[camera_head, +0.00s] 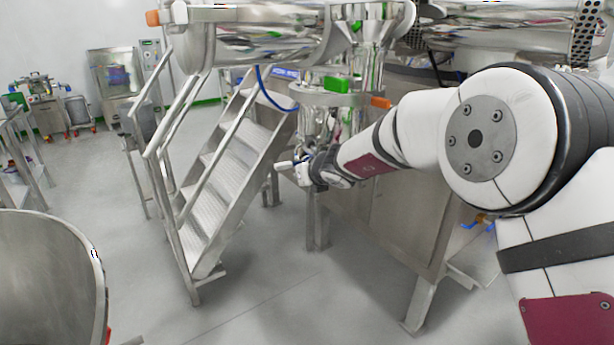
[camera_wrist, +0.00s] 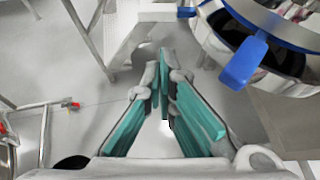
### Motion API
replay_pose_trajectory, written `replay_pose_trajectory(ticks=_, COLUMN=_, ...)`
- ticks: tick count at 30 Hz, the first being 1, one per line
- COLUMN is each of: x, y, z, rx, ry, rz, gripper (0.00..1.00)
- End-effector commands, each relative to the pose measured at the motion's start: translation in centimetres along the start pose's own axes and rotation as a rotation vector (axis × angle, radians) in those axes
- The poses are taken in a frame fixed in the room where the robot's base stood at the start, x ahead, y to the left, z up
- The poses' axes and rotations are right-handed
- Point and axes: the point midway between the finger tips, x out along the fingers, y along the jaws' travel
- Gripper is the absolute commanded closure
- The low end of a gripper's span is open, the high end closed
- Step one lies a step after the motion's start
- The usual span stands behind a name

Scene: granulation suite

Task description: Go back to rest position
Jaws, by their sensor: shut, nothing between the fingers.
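My gripper (camera_head: 284,166) shows in the head view at the end of my outstretched arm, in front of the steel machine and to the right of the stairs. In the wrist view my gripper (camera_wrist: 160,62) has its two teal-lined fingers drawn together at the tips, with nothing between them. The fingers point over bare grey floor. My arm reaches from the right side of the head view towards the middle.
Steel stairs (camera_head: 228,172) with handrails stand left of my gripper. A steel cabinet (camera_head: 385,215) is below my arm. A round vessel with a blue rim and handle (camera_wrist: 243,62) is at right in the wrist view. A large steel bowl (camera_head: 45,275) is front left. Floor between is clear.

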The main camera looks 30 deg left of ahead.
Motion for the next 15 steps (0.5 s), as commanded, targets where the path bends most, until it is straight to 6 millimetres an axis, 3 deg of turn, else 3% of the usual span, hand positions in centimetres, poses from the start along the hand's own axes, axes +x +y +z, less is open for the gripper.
replay_pose_trajectory(ticks=7, x=-3.4, y=-0.1, z=0.1, rx=-0.002, ry=-0.001, rz=0.000, gripper=1.00)
replay_pose_trajectory(ticks=15, x=-4.6, y=-0.1, z=-0.1, rx=-0.001, ry=0.000, rz=0.000, gripper=1.00)
